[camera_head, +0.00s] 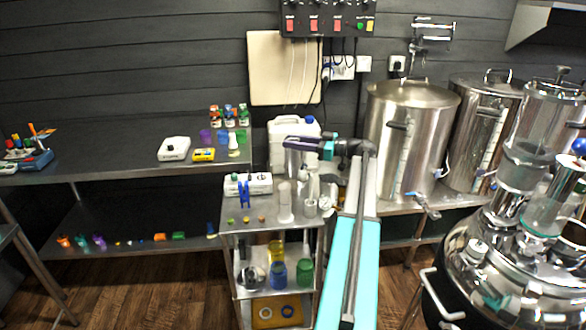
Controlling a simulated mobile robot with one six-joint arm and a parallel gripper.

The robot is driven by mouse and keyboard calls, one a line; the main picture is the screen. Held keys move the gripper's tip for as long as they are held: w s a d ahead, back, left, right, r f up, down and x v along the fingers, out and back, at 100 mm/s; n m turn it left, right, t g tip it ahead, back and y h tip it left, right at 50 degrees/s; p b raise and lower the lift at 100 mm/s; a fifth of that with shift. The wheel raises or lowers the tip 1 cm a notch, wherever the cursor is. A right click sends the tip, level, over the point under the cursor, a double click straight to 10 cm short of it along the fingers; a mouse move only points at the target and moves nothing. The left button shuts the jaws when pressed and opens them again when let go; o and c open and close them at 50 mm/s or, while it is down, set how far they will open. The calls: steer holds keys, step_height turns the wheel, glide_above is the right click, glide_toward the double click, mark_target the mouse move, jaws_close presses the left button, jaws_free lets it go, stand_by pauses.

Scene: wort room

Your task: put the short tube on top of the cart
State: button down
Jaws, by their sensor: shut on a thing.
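My gripper (294,141) reaches in from the right, above the back of the cart's top. It is shut on what looks like the short tube (294,163), a grey metal cylinder hanging upright just below the fingers. The fingers hide its upper end, and I cannot tell whether its lower end touches anything. The cart (232,224) is a steel trolley below my gripper. Its top bears a white power strip with a blue clip, pale cylinders and small coloured pieces.
A white jug (308,128) stands behind my gripper. Large steel pots (408,135) stand to the right on a bench. A steel table (110,150) is on the left. The cart top's front-left part holds only small pieces; lower shelves hold coloured jars.

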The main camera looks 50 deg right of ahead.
mark_target(294, 167)
steer(key=shift+f+p, duration=0.65)
steer(key=shift+f, duration=2.85)
steer(key=shift+f+p, duration=0.5)
steer(key=shift+f, duration=1.4)
steer(key=shift+f+b, duration=0.15)
steer(key=shift+b, duration=0.15)
steer(key=c, duration=1.2)
jaws_free()
steer(key=shift+r+p, duration=0.25)
steer(key=shift+p, duration=0.15)
steer(key=b+v, duration=0.2)
steer(key=v, duration=0.5)
steer(key=shift+s+d+f, duration=0.1)
steer(key=shift+s+d, duration=0.05)
steer(key=shift+s, duration=0.1)
